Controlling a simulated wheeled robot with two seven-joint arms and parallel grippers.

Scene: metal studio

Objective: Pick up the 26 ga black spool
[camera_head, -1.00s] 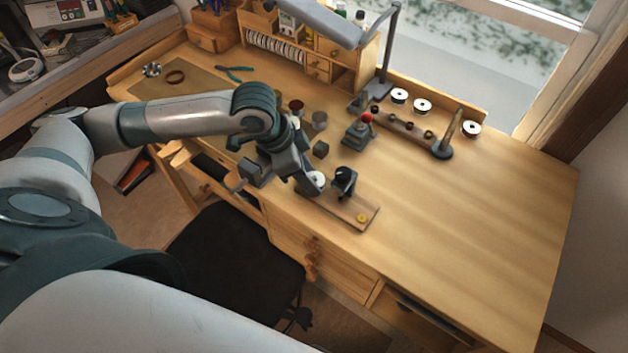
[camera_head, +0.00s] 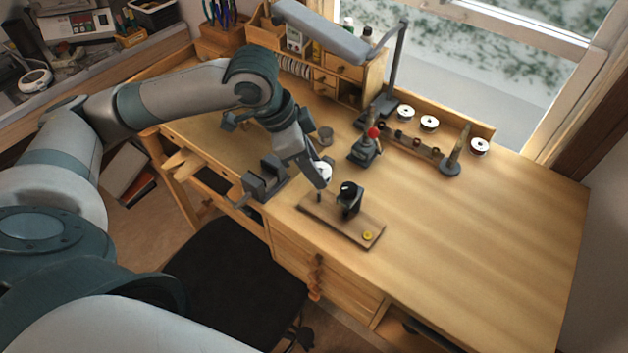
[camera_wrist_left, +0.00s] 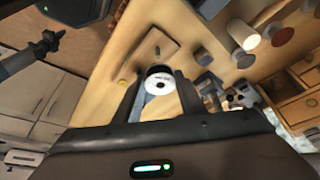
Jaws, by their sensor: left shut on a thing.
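My left gripper (camera_head: 321,180) is shut on a spool (camera_head: 323,168) with a white round face, just above the left end of a small wooden board (camera_head: 340,226). In the left wrist view the spool (camera_wrist_left: 160,83) sits between the two fingers, its white face toward the camera and a dark edge behind it. Its label is too small to read. A short dark peg stands on the board below the spool. My right gripper is not in view.
A black device (camera_head: 349,197) stands on the board beside the spool. Several white-faced spools, one of them here (camera_head: 429,122), line the back ledge. A red-topped tool (camera_head: 366,146) and a lamp (camera_head: 335,32) stand behind. The right side of the desk is clear.

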